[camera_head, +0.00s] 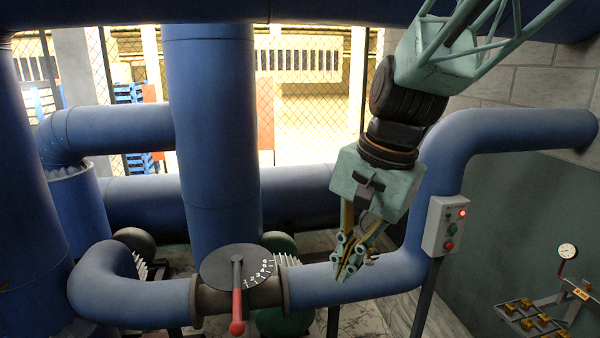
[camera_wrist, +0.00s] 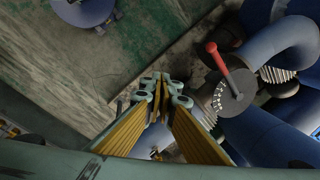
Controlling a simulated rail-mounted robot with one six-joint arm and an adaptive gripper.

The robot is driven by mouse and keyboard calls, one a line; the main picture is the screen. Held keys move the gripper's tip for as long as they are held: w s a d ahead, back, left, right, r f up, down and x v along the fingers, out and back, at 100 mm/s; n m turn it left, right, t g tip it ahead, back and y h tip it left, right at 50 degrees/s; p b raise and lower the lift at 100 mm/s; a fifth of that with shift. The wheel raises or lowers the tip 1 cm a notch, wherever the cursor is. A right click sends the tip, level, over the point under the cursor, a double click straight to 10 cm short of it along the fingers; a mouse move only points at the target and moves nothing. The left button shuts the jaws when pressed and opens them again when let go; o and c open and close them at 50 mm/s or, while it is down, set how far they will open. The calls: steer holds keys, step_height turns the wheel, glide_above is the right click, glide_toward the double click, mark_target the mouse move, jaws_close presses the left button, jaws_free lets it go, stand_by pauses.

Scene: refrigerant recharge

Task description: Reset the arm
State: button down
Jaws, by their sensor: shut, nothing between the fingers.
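My gripper (camera_head: 346,274) hangs at the end of my green arm, right of centre in the head view, in front of the blue horizontal pipe. Its fingers point down and are closed with nothing between them. In the wrist view my gripper (camera_wrist: 162,80) also shows with its yellow-lined fingers meeting at the tips. The red-handled valve lever (camera_head: 237,300) on a dark round dial (camera_head: 228,266) is to the left of the gripper, apart from it. The lever (camera_wrist: 216,56) also shows right of the fingertips in the wrist view.
A control box (camera_head: 446,226) with a lit red light stands on a post right of my gripper. A rack with yellow parts (camera_head: 530,318) and a gauge (camera_head: 567,251) are at the lower right. Thick blue pipes (camera_head: 215,130) fill the left and back, and a wire fence stands behind.

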steer(key=s+d+n+t+b, duration=0.1)
steer(key=s+d, duration=0.3)
steer(key=s, duration=0.4)
steer(key=s+d+n+h+b, duration=0.1)
steer(key=s+d+n+b, duration=0.2)
steer(key=s, duration=0.4)
steer(key=s+d+n+t+h+b, duration=0.1)
steer(key=s+d+n, duration=0.2)
steer(key=s+d, duration=0.2)
steer(key=s, duration=0.3)
steer(key=shift+s+d+f+t+b, duration=0.3)
steer(key=shift+s+d+f+b, duration=0.05)
steer(key=shift+f+b, duration=0.05)
steer(key=c, duration=3.4)
jaws_free()
